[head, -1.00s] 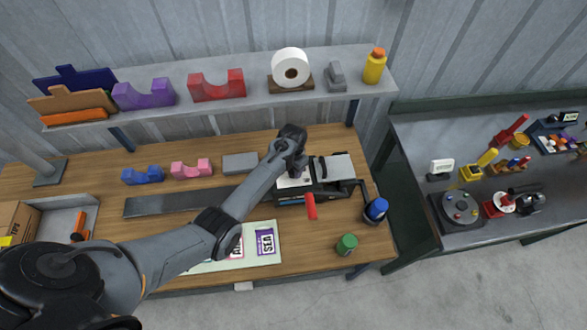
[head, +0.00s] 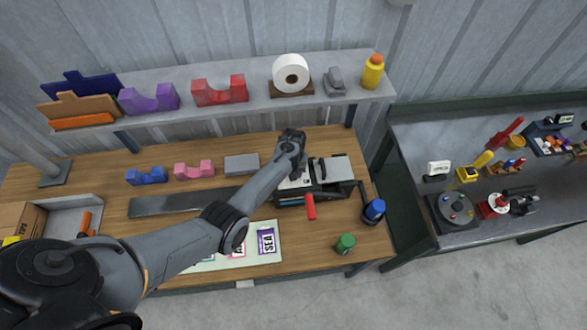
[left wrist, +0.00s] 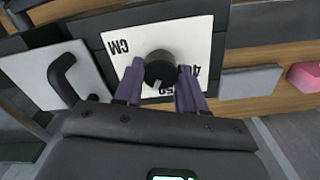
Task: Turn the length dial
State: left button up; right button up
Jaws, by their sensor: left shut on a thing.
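The length dial (left wrist: 159,67) is a dark round knob with a pale mark on its near side. It sits on a white plate (left wrist: 202,32) printed "CM" and numbers, partly covered by my fingers. My left gripper (left wrist: 161,82) has its two purple-grey fingers on either side of the knob and is shut on it. In the head view my left gripper (head: 298,178) reaches down to the left part of the machine (head: 333,172), which has a red-handled lever (head: 310,207). The knob is hidden there. My right gripper is in neither view.
A black handle (left wrist: 63,78) stands beside the plate. On the wooden bench are a grey block (head: 241,164), pink (head: 194,170) and blue (head: 146,176) cradles, a blue-capped bottle (head: 374,210) and a green-capped jar (head: 345,243). A shelf (head: 250,96) runs behind.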

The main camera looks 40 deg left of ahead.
pick_arm(q)
jog(key=n, duration=0.3)
jog(key=shift+n+p, duration=0.4)
jog(key=n, duration=0.4)
jog(key=shift+n, duration=0.3)
jog(key=n, duration=0.5)
jog(key=shift+s+f+b, duration=0.1)
jog(key=shift+b, duration=0.2)
jog(key=n+b, duration=0.1)
jog(key=n, duration=0.2)
jog(key=shift+n, duration=0.7)
jog(key=o, duration=1.1)
